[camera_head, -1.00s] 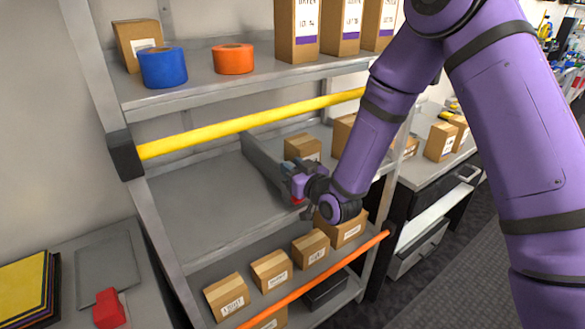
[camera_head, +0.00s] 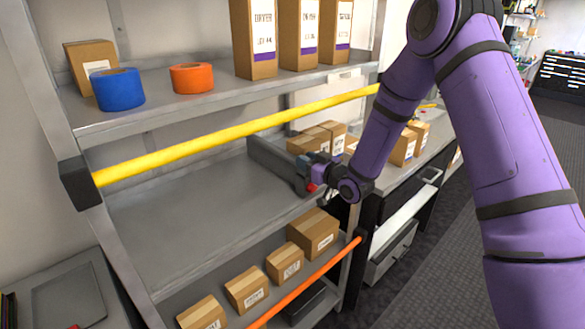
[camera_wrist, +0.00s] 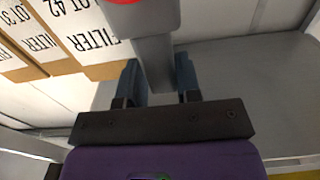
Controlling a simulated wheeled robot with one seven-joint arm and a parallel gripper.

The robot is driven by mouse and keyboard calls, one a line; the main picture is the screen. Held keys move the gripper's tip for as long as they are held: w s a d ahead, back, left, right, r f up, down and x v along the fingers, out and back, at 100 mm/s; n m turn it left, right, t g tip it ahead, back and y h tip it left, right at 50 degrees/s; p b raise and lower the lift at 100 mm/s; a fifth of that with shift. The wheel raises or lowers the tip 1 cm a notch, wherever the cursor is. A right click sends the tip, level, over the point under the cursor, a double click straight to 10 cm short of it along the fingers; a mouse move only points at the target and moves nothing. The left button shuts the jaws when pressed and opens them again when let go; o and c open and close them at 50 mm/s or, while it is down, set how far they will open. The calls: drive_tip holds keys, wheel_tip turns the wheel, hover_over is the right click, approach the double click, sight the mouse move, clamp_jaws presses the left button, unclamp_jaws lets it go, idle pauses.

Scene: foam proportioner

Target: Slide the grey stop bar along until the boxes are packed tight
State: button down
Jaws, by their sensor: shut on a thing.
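The grey stop bar (camera_head: 272,160) lies front to back across the middle shelf (camera_head: 190,205). My gripper (camera_head: 307,177) is shut on its front end, beside a small red part. The wrist view shows the grey bar (camera_wrist: 157,65) between my two fingers (camera_wrist: 158,82). Several cardboard boxes (camera_head: 309,144) stand close together on the same shelf, just right of the bar. My arm hides some of them. I cannot tell whether the nearest box touches the bar, or whether gaps remain farther right.
A yellow rail (camera_head: 215,143) crosses above the middle shelf's front. Below are an orange rail (camera_head: 312,278) and a lower shelf with several boxes (camera_head: 313,233). Tall boxes (camera_head: 254,38), blue tape (camera_head: 117,88) and orange tape (camera_head: 192,77) sit above. The shelf left of the bar is clear.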

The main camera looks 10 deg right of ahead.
drive_tip(key=shift+w+d, duration=0.4)
drive_tip(key=shift+d, duration=0.25)
drive_tip(key=c, duration=0.9)
unclamp_jaws()
drive_tip(key=v, duration=1)
drive_tip(key=shift+s+d, duration=0.25)
drive_tip(key=shift+s, duration=0.1)
drive_tip(key=shift+r, duration=0.1)
